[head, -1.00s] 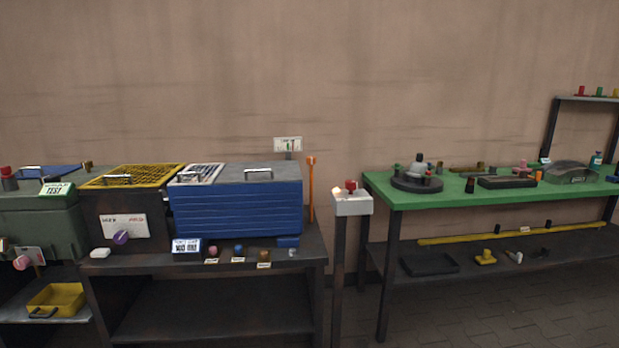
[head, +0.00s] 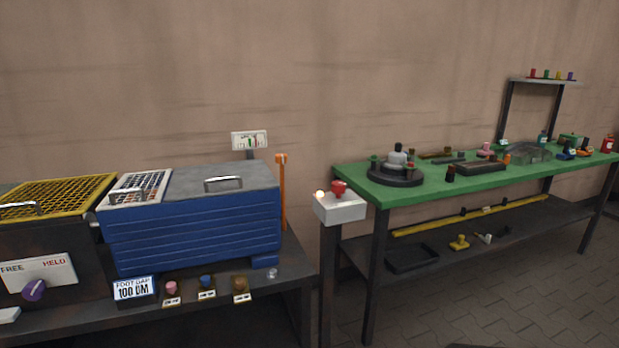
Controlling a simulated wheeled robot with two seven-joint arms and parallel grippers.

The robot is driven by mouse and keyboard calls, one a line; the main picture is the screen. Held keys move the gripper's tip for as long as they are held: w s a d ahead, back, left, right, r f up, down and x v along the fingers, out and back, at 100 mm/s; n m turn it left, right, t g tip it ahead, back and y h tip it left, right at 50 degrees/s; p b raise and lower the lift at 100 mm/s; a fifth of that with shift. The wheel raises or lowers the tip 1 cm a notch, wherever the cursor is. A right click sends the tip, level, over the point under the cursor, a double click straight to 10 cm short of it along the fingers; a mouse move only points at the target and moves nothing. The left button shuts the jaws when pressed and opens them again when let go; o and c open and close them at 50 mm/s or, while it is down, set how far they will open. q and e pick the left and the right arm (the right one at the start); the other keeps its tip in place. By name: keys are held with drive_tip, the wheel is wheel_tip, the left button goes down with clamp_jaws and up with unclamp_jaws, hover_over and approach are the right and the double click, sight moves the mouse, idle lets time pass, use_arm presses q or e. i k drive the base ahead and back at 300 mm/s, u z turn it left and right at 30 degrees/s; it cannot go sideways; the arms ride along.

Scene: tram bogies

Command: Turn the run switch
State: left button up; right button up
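No switch in view carries a label that I can read as "run", so I cannot tell which is the run switch. A grey-white box on a post (head: 340,209) stands between the two benches, with a red knob (head: 339,188) and a small pale lamp-like dot on top. A purple knob (head: 34,290) sits on a white plate (head: 52,270) marked FREE and HELD at the far left. Small pink (head: 171,288), blue (head: 206,282) and brown (head: 240,284) knobs with labels line the left bench's front. Neither of my grippers is in view.
A blue ribbed box (head: 192,230) and a yellow grid (head: 55,196) are on the left dark bench. The green table (head: 420,197) at right carries several parts. Paved floor (head: 490,296) is clear at front right.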

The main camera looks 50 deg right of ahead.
sight(338, 187)
drive_tip(key=z, duration=0.35)
drive_tip(key=i, duration=0.9)
drive_tip(key=z, duration=0.55)
